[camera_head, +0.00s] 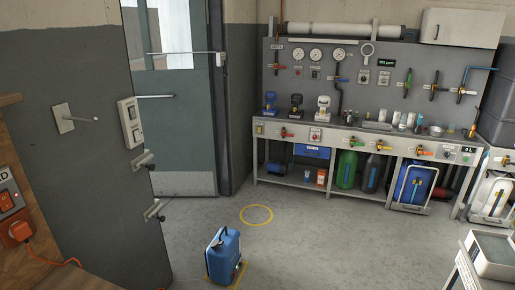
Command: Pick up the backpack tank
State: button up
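A blue tank (223,258) with a black handle on top stands upright on the grey floor, near the bottom middle of the head view. It looks like the backpack tank, and a yellow marking shows on the floor at its base. Another blue tank-like container (413,187) in a white frame stands at the right end under the workbench. I cannot tell for sure which of the two is the one named. My gripper is not in view.
A yellow circle (257,215) is marked on the open floor behind the blue tank. A long workbench (360,143) with valves and bottles lines the back wall. A grey door (184,95) is at the back left, and an orange cable (55,260) runs at lower left.

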aim_at(221, 262)
jog(key=i+z, duration=0.2)
jog(key=i, duration=0.7)
jog(key=i+j+z, duration=0.2)
jog(key=i, duration=0.7)
jog(key=i+u, duration=0.25)
jog(key=i, duration=0.6)
jog(key=i+l+u, duration=0.2)
jog(key=i, duration=0.6)
jog(key=i+u, duration=0.15)
jog(key=u, duration=4.65)
